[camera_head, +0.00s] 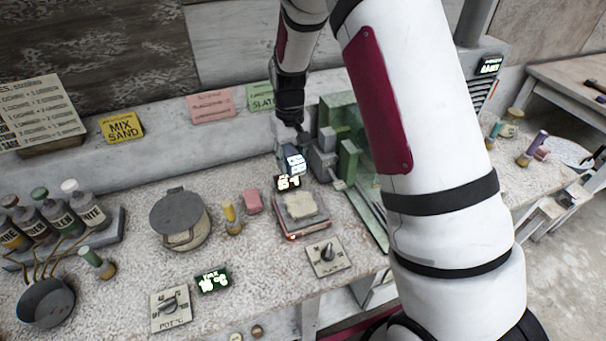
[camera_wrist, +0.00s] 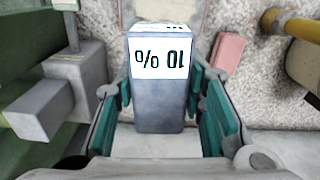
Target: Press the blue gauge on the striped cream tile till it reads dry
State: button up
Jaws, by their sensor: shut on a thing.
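The blue gauge (camera_head: 290,161) is held between the teal pads of my gripper (camera_wrist: 162,95). It also fills the middle of the wrist view (camera_wrist: 160,100), where its white display shows an upside-down 10 %. In the head view, the gauge is above and behind a pale cream tile (camera_head: 301,205) on a small heater-like plate (camera_head: 303,232). I cannot make out stripes on this tile. A pale surface shows behind the gauge in the wrist view. Whether the gauge touches anything below is hidden.
A lit display (camera_head: 288,183) stands beside the plate. Green and grey blocks (camera_head: 345,160) stand close right of my gripper. A pink block (camera_head: 252,202), a yellow-handled tool (camera_head: 230,215) and a lidded pot (camera_head: 180,218) are left. A knob panel (camera_head: 328,257) is in front.

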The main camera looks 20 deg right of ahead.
aim_at(301, 204)
jog(key=s+n+b, duration=0.2)
jog(key=s+n, duration=0.5)
jog(key=n, duration=0.1)
jog(key=shift+f+b, duration=1.75)
jog(key=shift+f, duration=1.25)
jog(key=shift+s+f, duration=0.1)
jog(key=shift+f, duration=0.45)
notch_tip(301, 204, up, 7)
jog(key=p, duration=0.3)
jog(key=shift+p, duration=0.35)
dwell(1.3)
